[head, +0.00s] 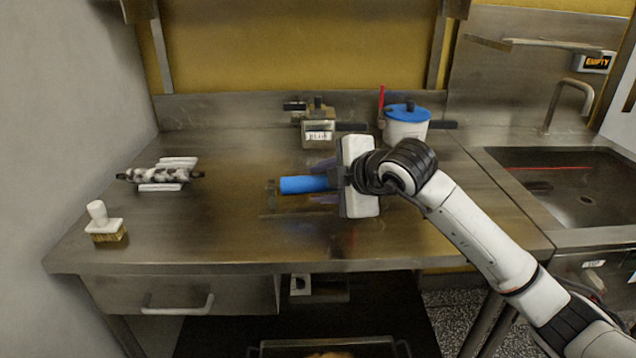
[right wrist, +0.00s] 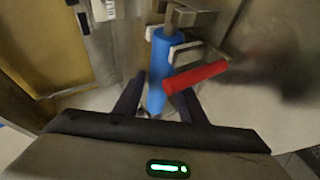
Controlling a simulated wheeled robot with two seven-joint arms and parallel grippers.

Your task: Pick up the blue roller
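The blue roller (head: 303,184) lies sideways near the middle of the steel worktop, in the head view, with a small metal holder at its left end. My right gripper (head: 335,180) is at the roller's right end. In the right wrist view, the blue roller (right wrist: 160,72) runs down between the two fingers of my right gripper (right wrist: 161,92). Gaps show beside the roller, so the fingers look open around its end. The gripper body hides the roller's right end in the head view. My left gripper is not in view.
A metal box (head: 319,130) and a white pot with a blue lid (head: 406,121) stand behind. A sink (head: 560,180) is at the right.

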